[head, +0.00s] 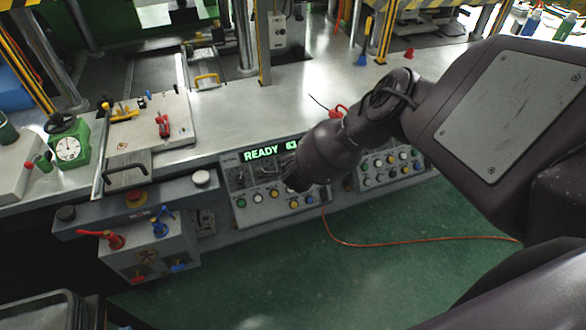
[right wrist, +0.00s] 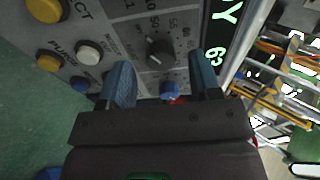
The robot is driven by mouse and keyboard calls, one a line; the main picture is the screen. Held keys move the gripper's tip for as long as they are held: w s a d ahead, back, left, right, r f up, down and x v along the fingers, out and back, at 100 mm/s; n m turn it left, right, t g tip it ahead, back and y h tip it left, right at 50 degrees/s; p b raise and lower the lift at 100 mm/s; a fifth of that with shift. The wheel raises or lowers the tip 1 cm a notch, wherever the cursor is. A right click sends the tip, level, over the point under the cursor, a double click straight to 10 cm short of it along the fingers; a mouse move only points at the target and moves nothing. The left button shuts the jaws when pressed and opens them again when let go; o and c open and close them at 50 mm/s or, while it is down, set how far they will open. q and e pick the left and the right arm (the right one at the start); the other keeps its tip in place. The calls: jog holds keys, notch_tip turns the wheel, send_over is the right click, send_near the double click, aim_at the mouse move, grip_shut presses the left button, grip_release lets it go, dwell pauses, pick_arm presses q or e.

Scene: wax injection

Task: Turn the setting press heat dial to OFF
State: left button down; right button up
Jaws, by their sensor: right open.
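A black round dial (right wrist: 159,52) with a numbered scale around it sits on the grey control panel (right wrist: 105,17) in the right wrist view. My left gripper is not in view.
Yellow (right wrist: 49,62), white (right wrist: 89,52) and blue (right wrist: 170,91) controls lie close around the fingers. A second button panel (head: 390,165) is to the right. A box with red and blue valves (head: 150,250) stands at left. An orange cable (head: 400,240) hangs below.

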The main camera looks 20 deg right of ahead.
jog(key=p+v, duration=0.2)
jog(key=v, duration=0.7)
dwell(0.5)
